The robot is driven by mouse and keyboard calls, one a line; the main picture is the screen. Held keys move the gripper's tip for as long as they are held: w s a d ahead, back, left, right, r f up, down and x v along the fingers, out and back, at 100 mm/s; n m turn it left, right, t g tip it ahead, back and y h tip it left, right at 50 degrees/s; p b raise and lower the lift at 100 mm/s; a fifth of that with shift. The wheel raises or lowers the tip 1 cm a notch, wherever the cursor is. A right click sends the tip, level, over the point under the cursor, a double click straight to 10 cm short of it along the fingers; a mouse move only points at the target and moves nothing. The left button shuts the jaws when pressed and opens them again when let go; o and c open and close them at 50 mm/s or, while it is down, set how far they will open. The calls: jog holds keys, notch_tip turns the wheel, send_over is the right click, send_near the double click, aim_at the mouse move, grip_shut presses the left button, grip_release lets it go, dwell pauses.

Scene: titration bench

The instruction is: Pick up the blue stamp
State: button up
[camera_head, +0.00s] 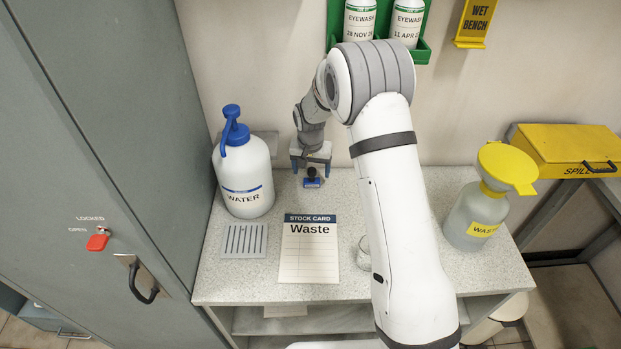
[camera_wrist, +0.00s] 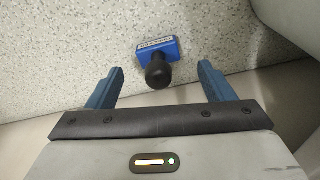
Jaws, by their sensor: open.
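The blue stamp (camera_head: 312,182) stands on the speckled bench near the back, with its black knob handle up. In the wrist view the stamp (camera_wrist: 157,50) shows a blue base with a small pale label, and its black handle points toward my gripper. My gripper (camera_head: 311,163) is at the stamp, just behind it in the head view. In the wrist view my gripper (camera_wrist: 160,82) has its two blue fingers spread wide, with the stamp's handle between them and apart from both. The stamp's base lies beyond the fingertips.
A WATER bottle (camera_head: 243,178) stands left of the stamp. A grey slotted tray (camera_head: 244,241) and a "Waste" stock card (camera_head: 309,250) lie in front. A small glass vessel (camera_head: 364,252) is partly hidden by my arm. A waste bottle with yellow funnel (camera_head: 475,215) stands right.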

aim_at(312, 177)
notch_tip(312, 177, down, 4)
jog(key=shift+w+d+r+p, duration=0.1)
jog(key=shift+w+p, duration=0.05)
jog(key=shift+p, duration=0.15)
jog(key=c, duration=1)
